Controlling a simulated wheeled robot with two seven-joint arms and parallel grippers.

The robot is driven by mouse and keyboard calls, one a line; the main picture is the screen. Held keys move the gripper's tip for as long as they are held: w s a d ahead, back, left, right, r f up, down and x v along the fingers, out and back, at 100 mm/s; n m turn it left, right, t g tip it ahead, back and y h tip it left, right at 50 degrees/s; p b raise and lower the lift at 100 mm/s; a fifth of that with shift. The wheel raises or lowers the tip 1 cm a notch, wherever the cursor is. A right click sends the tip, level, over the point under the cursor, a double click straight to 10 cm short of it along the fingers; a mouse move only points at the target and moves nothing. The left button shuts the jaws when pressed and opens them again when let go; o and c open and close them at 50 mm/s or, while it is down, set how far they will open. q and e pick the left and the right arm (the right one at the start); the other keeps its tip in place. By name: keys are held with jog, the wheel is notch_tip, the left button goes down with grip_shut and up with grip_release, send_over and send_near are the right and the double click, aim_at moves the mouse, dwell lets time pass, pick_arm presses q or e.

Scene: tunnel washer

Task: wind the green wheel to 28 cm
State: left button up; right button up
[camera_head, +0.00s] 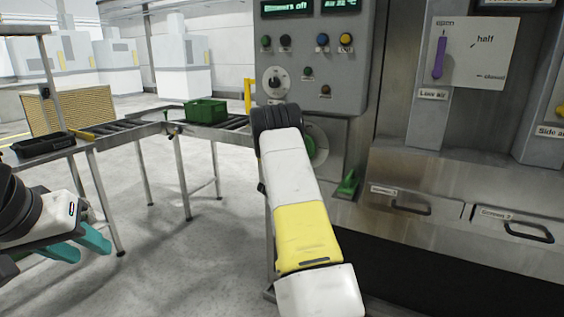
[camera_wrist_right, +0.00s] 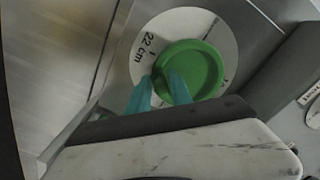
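The green wheel (camera_head: 318,147) sits low on the machine's grey panel, mostly hidden behind my right arm in the head view. In the right wrist view the wheel (camera_wrist_right: 190,70) shows as a green ring with a raised rim on a white disc (camera_wrist_right: 140,57). The disc carries a "22 cm" mark at the wheel's upper left. My right gripper (camera_wrist_right: 161,78) has one teal finger outside the rim and one inside, with the rim filling the gap between them. My left gripper (camera_head: 93,250) is open and empty at the lower left, far from the wheel.
Above the wheel is a control panel with a round knob (camera_head: 276,82), buttons and displays. A green lever (camera_head: 348,184) sticks out right of the wheel. Drawers with handles (camera_head: 400,204) lie further right. A roller conveyor carries a green crate (camera_head: 205,111) and a dark tray (camera_head: 43,145).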

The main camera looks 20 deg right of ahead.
jog(key=shift+o, duration=1)
jog(key=shift+r, duration=0.1)
jog(key=shift+s, duration=0.1)
jog(key=v, duration=0.7)
jog(key=shift+s+a, duration=0.15)
jog(key=shift+a, duration=0.15)
